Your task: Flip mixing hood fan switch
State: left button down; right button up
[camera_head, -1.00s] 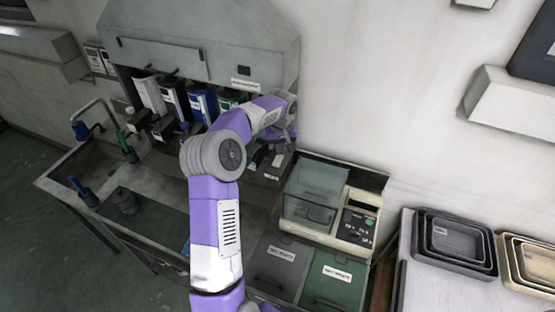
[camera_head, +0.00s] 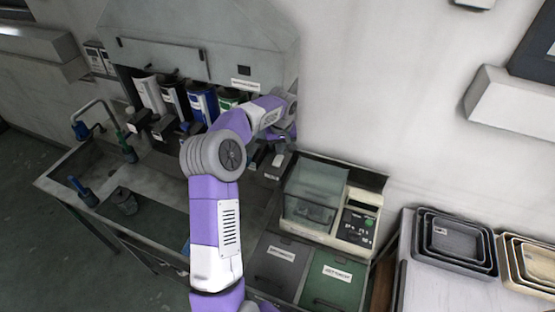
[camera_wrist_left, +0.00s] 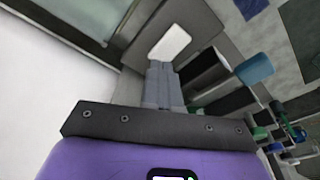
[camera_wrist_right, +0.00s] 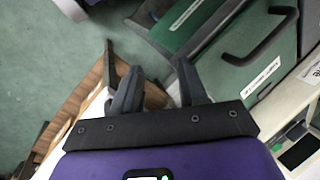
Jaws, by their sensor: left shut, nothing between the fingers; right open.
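The grey mixing hood (camera_head: 200,35) hangs on the wall above the dispensers. A small dark square (camera_head: 245,70) and a white label (camera_head: 245,86) sit on its front; I cannot tell whether the square is the fan switch. My left arm reaches up to the hood's right end, where its wrist hides the fingers in the head view. In the left wrist view my left gripper (camera_wrist_left: 162,85) is shut and empty, its tips just below a white rounded plate (camera_wrist_left: 170,43) on a dark panel. Contact cannot be told. My right gripper (camera_wrist_right: 158,85) is open and empty, seen only in its wrist view.
Several colored dispensers (camera_head: 203,103) stand under the hood, beside a sink with a tap (camera_head: 95,112). A beige machine with a clear cover (camera_head: 315,190) stands right of my left arm. Grey and green bins (camera_head: 335,280) are in front. Nested trays (camera_head: 452,245) lie at right.

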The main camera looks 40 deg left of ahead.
pick_arm(q)
jog(key=shift+f+b, duration=0.7)
jog(key=shift+f, duration=0.25)
dwell(0.5)
jog(key=shift+r, duration=0.1)
jog(key=shift+r+p, duration=2.75)
jog(key=shift+r, duration=0.75)
